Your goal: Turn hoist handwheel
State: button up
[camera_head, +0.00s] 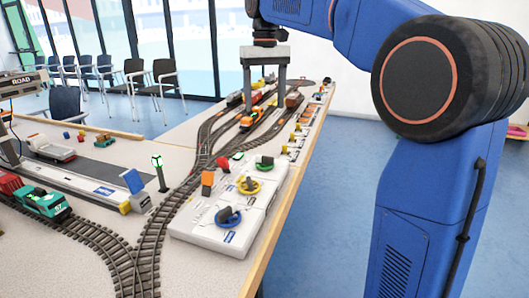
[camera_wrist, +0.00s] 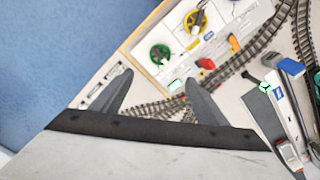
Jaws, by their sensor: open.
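A white control panel (camera_head: 195,238) on the table carries three small handwheels with dark knobs: green (camera_head: 264,163), yellow (camera_head: 248,186) and blue (camera_head: 228,217). I cannot tell which is the hoist handwheel. In the wrist view the green handwheel (camera_wrist: 160,55) shows beyond the fingertips and the yellow handwheel (camera_wrist: 195,22) is further up. My gripper (camera_head: 264,89) points down, open and empty, above the tracks beyond the panel. In the wrist view its fingers (camera_wrist: 159,77) are spread wide and touch none of the wheels.
A red lever (camera_head: 223,163) and an orange block (camera_head: 207,179) stand on the panel's left side. A green signal post (camera_head: 159,170) and a teal locomotive (camera_head: 42,203) are further left. Orange train cars (camera_head: 252,119) sit on the tracks.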

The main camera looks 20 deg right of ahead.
jog(key=m, duration=0.7)
send_near(265, 156)
jog(key=shift+m, duration=0.3)
notch_tip(265, 156, down, 9)
jog(key=shift+w+r, duration=0.1)
jog(key=c, duration=1.1)
